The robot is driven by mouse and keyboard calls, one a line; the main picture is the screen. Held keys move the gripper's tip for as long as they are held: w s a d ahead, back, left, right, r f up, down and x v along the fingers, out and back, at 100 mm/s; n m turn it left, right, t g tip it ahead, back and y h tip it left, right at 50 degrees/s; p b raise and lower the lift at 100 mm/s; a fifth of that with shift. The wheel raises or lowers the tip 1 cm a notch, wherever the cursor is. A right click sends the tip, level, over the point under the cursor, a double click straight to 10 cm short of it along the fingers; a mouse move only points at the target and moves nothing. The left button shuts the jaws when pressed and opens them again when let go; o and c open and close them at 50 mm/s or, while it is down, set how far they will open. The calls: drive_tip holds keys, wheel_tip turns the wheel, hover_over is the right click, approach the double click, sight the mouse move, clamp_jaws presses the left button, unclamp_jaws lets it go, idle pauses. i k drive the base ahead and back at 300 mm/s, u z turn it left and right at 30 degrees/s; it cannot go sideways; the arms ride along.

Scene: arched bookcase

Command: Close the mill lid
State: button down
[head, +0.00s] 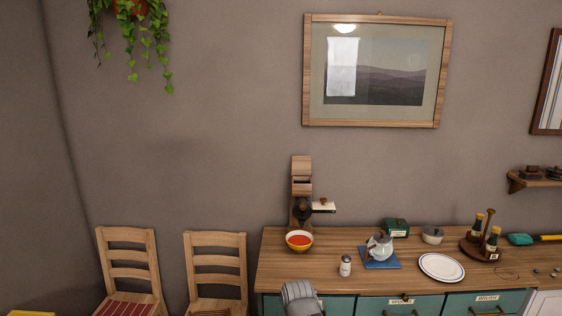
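The mill (302,178) is a tall wooden body with a dark round part low on its front, at the back left of the counter. A pale flat piece with a small brown knob (323,207) sticks out level from its right side. It looks like the lid standing open, but it is too small to be sure. A yellow-rimmed bowl with red contents (299,240) stands just below and in front of the mill. A grey ribbed part, likely of my arm, shows at the bottom edge in front of the counter. My gripper's fingers are not visible.
The wooden counter (288,268) also holds a shaker (345,266), a teapot (380,247) on a blue mat, a green box (396,227), a white plate (441,267) and a bottle rack (482,248). Two chairs (216,264) stand left. The counter's front left is mostly clear.

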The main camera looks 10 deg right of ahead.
sight(301, 164)
drive_tip(key=u, duration=0.05)
drive_tip(key=i, duration=1.3)
